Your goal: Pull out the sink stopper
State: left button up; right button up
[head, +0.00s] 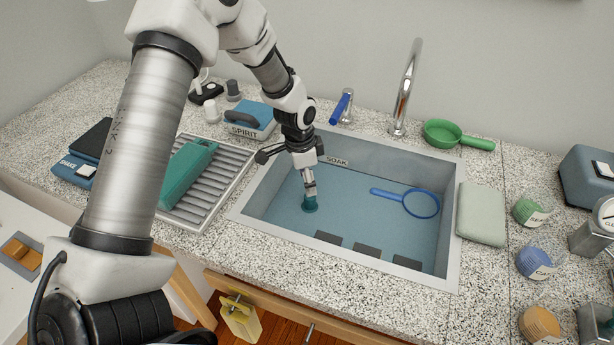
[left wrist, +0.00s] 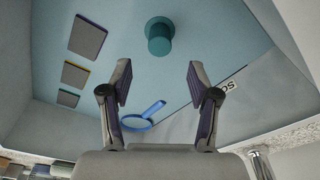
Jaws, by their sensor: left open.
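The sink stopper (head: 310,206) is a teal round plug with a raised knob, standing on the blue floor of the sink (head: 452,240) towards its left side. My left gripper (head: 309,188) reaches down into the sink over the stopper and partly hides it in the head view. In the left wrist view, the open left gripper (left wrist: 160,78) has the stopper (left wrist: 159,36) ahead of its fingertips, roughly centred between them. The fingers look apart from the stopper and hold nothing. My right gripper is not in view.
A blue round-ended tool (head: 421,203) and several dark slabs (head: 367,250) lie in the sink. The faucet (head: 406,90) and a blue-handled tap (head: 341,106) stand behind it. A ribbed rack (head: 225,175) is left, a pale pad (head: 482,214) right.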

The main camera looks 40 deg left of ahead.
aim_at(310, 198)
pick_arm(q)
jog(key=f, duration=0.7)
jog(key=shift+w+d+f, duration=0.2)
jog(key=shift+w+f, duration=0.1)
jog(key=shift+f, duration=0.1)
grip_shut()
jog(key=shift+r, duration=0.15)
jog(key=shift+r+p, duration=0.3)
jog(key=shift+r, duration=0.2)
jog(key=shift+r+p, duration=1.65)
jog(key=shift+r, duration=0.45)
